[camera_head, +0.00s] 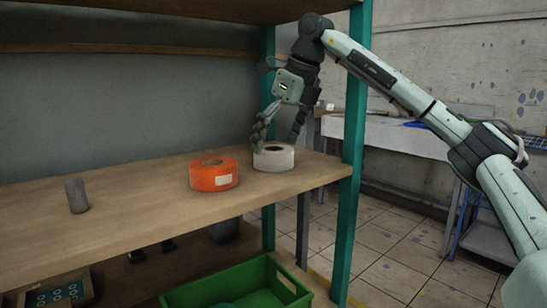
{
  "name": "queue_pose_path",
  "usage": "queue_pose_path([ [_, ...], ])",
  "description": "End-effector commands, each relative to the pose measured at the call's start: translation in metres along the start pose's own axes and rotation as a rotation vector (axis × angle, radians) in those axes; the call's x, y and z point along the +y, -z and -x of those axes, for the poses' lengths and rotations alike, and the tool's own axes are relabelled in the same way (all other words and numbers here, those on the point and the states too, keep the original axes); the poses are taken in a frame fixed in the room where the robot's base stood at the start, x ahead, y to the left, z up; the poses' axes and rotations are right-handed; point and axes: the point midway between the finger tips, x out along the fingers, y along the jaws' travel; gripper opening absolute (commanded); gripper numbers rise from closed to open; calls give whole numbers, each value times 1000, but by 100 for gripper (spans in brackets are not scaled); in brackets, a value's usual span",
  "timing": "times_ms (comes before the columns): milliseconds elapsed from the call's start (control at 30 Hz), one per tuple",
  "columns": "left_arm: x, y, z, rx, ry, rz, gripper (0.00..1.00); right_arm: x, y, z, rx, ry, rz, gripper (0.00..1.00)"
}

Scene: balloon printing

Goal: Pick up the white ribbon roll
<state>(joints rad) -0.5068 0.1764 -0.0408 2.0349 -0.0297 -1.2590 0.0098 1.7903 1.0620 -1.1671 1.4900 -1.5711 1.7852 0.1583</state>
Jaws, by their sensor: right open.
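The white ribbon roll (274,160) lies flat on the wooden shelf (140,214), near the shelf's right end. My right gripper (277,146) points down at it from above, its fingers spread open. One finger is at the roll's left rim and the other is over its right side. I cannot tell whether the fingers touch the roll. My left gripper is not in view.
An orange ribbon roll (213,174) lies close to the left of the white one. A grey cylinder (76,196) stands further left. A green post (349,160) rises right of the roll. A green crate (240,288) is below the shelf, and another shelf board (215,8) is overhead.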

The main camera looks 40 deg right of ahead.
Motion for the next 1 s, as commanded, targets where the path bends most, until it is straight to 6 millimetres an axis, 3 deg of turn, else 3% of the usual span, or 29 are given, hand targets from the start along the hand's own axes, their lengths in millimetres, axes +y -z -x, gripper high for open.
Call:
queue_pose_path([
  [133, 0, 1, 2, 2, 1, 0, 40, 0, 1, -19, 0, 0, -1, 97],
  [433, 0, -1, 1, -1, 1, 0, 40, 0, 0, -23, -2, 0, -1, 97],
  [867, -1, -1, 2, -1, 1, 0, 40, 0, 0, -23, -1, 0, 0, 44],
  [1000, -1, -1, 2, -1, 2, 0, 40, 0, 0, -23, -2, 0, 0, 42],
])
